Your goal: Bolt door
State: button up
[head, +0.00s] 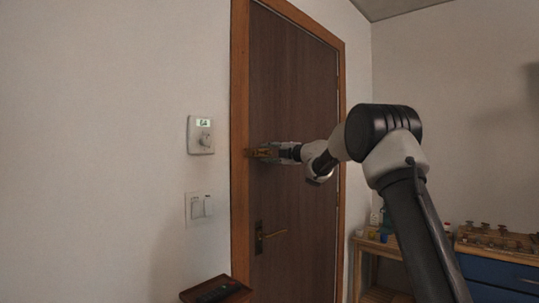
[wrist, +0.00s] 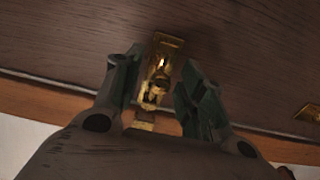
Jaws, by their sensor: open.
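The brown wooden door (head: 295,95) stands in its lighter wood frame (head: 240,110) and looks closed. A brass bolt (wrist: 156,82) is mounted on the door near the frame edge, and its keeper (wrist: 143,125) sits on the frame side. My gripper (head: 268,152) is at the bolt, level with the wall thermostat. In the wrist view my gripper (wrist: 155,92) is open, with one finger on each side of the bolt. I cannot tell whether either finger touches it. In the head view the gripper hides most of the bolt.
A door handle (head: 270,235) is below the bolt. A thermostat (head: 201,135) and light switches (head: 199,207) are on the left wall. A small tray (head: 190,296) with a dark object is at the bottom. A workbench and a blue cabinet (head: 500,272) stand at right.

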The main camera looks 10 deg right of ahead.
aim_at(259, 153)
grip_shut()
jog(key=shift+s+a, duration=0.5)
jog(key=shift+a, duration=0.2)
jog(key=shift+s+a, duration=0.45)
jog(key=shift+a, duration=0.25)
grip_release()
jog(key=shift+a, duration=0.1)
jog(key=v, duration=1.2)
